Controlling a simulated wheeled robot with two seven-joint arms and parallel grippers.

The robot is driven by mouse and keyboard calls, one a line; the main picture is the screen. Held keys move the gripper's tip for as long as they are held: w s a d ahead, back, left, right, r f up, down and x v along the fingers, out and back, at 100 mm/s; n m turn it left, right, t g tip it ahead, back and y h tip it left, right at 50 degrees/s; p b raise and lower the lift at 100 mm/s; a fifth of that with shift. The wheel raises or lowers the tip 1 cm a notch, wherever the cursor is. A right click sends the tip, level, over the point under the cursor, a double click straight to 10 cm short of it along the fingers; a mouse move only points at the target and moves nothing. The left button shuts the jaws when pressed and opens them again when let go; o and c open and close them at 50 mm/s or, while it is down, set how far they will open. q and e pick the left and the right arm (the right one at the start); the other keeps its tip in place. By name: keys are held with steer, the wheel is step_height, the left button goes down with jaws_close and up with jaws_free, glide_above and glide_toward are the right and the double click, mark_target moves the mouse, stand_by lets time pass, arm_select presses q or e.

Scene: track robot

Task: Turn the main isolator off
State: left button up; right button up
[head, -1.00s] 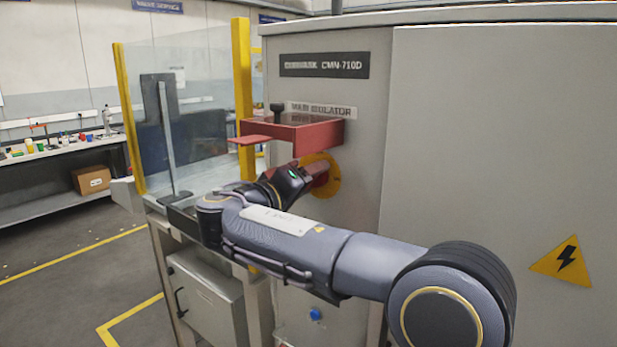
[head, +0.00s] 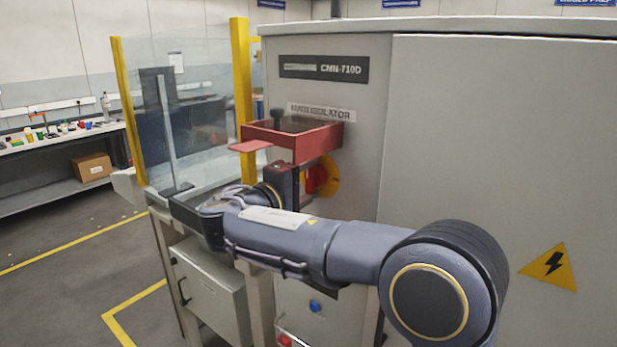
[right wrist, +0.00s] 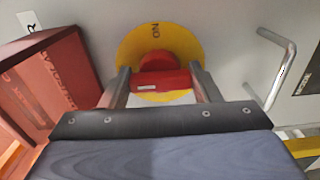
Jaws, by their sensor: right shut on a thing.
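The main isolator is a red rotary handle (head: 314,181) on a round yellow plate (head: 333,176) on the front of the grey cabinet. In the right wrist view the red handle (right wrist: 162,78) lies between my two fingers, and the yellow plate (right wrist: 178,42) behind it shows "ON", upside down, near its top. My right gripper (right wrist: 163,88) is shut on the handle; in the head view the gripper (head: 296,182) is partly hidden by its own wrist. A red hood-like box (head: 318,143) juts out just above the handle, under the isolator label. My left gripper is not in view.
The red box (right wrist: 62,85) is close on the left in the wrist view, and a bent metal bar handle (right wrist: 276,70) is on the right. A glass guard with yellow posts (head: 241,95) stands left of the cabinet. A blue button (head: 315,305) sits below.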

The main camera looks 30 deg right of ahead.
steer(key=shift+f, duration=0.1)
stand_by(0.3)
steer(key=o, duration=0.7)
steer(key=shift+c, duration=0.2)
steer(key=shift+a, duration=0.1)
steer(key=b+v, duration=0.1)
steer(key=v, duration=0.6)
steer(key=shift+s+a+b, duration=0.15)
steer(key=shift+a+b, duration=0.1)
steer(key=shift+b, duration=0.05)
